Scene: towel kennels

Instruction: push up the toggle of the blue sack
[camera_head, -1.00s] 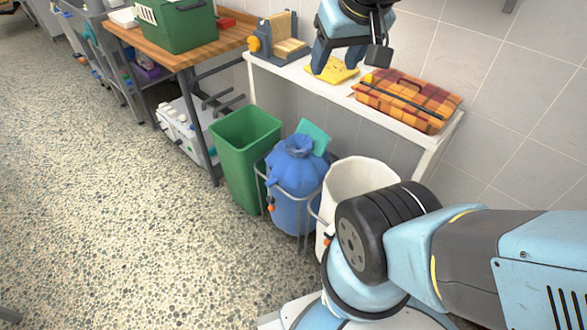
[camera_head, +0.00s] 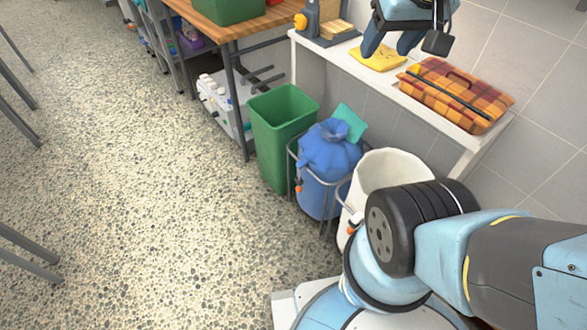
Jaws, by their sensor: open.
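The blue sack (camera_head: 326,165) stands in a wire-framed stand, its top gathered and bunched. A small orange toggle (camera_head: 298,186) hangs on a cord low on the sack's left side, by the frame. My gripper (camera_head: 389,45) is at the top of the view, pointing down over the white shelf near a yellow cloth. Its fingers are apart and it looks empty. It is well above and behind the sack, touching neither sack nor toggle.
A green bin (camera_head: 280,135) stands left of the sack and a white sack (camera_head: 391,170) right of it, partly behind my arm. A teal card (camera_head: 351,121) is behind the blue sack. The white shelf (camera_head: 345,62) holds a yellow cloth (camera_head: 378,57) and a plaid case (camera_head: 458,93). Floor in front is clear.

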